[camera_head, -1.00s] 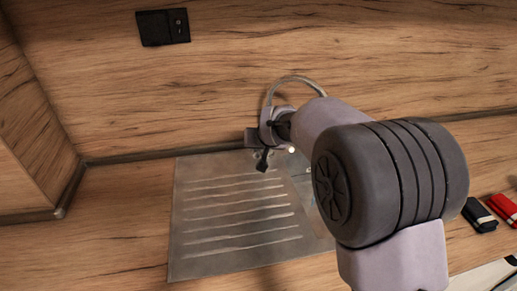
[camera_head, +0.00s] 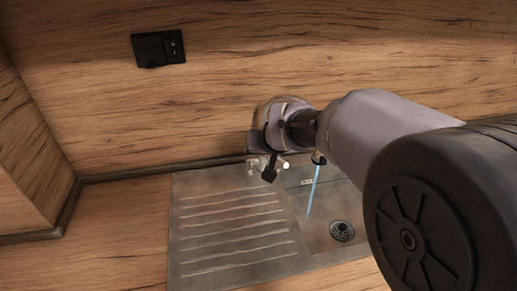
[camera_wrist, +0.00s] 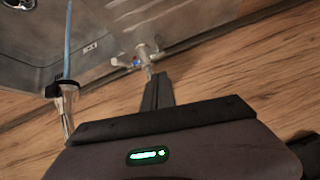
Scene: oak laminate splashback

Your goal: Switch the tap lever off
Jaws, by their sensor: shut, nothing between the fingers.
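The tap's metal fitting with a red and blue mark (camera_wrist: 137,61) shows in the wrist view, just beyond my fingertips. The tap lever (camera_wrist: 146,49) appears to be the pale metal piece there; its exact angle is hard to tell. The tap spout (camera_wrist: 62,95) is at left, with a blue water stream (camera_wrist: 68,40) running from it. The stream (camera_head: 314,190) also falls into the basin in the head view. My gripper (camera_wrist: 153,78) is shut and empty, its tips close to the fitting; contact cannot be told. In the head view my gripper (camera_head: 270,176) and wrist hide most of the tap.
The steel sink has a ribbed drainer (camera_head: 230,225) at left and a basin with a drain (camera_head: 342,231) at right. A wooden splashback (camera_head: 350,50) rises close behind, with a black socket (camera_head: 158,49). Bare worktop (camera_head: 120,235) lies left of the sink.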

